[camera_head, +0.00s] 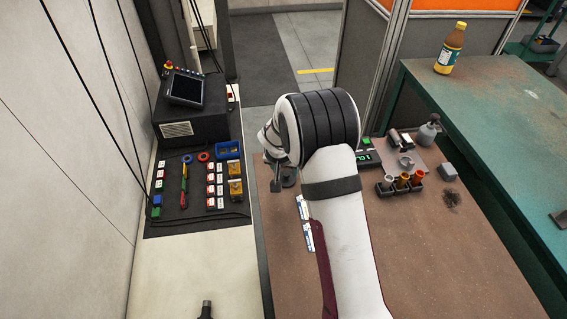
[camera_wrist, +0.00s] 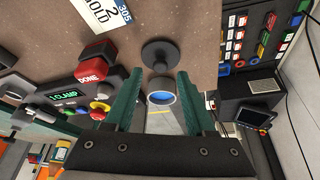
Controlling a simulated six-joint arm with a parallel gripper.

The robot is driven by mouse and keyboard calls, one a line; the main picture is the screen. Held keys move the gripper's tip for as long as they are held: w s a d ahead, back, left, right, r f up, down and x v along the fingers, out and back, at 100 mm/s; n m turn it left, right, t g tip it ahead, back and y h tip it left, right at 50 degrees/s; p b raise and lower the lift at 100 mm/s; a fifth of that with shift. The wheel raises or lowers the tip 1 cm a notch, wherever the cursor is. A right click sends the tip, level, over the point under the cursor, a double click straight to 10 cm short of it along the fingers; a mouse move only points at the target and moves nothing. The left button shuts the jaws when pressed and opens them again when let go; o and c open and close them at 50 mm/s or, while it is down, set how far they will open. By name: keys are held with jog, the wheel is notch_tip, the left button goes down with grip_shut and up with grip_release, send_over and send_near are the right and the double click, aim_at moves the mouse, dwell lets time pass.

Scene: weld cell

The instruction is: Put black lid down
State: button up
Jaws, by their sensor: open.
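The black lid (camera_wrist: 160,55), a round dark disc with a raised knob, lies on the brown worktop in the wrist view, just beyond my fingertips. My gripper (camera_wrist: 157,78) is open, its two green fingers apart with nothing gripped between them. A grey, round, open-topped thing (camera_wrist: 160,97) with a blue inside shows between the fingers; I cannot tell how far below them it is. In the head view my gripper (camera_head: 277,186) is small and partly hidden by my wrist, with a dark round shape beside it that looks like the lid.
A clamp box with a red DONE button (camera_wrist: 90,78) stands left of the fingers in the wrist view. A number card (camera_wrist: 103,15) lies near the lid. In the head view, a rack of small cups (camera_head: 400,185) stands right of my arm.

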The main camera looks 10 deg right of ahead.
jog(key=s+r+g, duration=0.2)
jog(key=s+r, duration=1.3)
jog(key=s+a+r+g+y, duration=0.1)
jog(key=s, duration=1)
jog(key=s+a+r+m+g+y, duration=0.1)
jog(key=s+a+y, duration=0.1)
jog(key=s, duration=1)
jog(key=shift+a+r+y, duration=0.15)
jog(key=shift+r+y, duration=0.1)
jog(key=shift+y, duration=0.05)
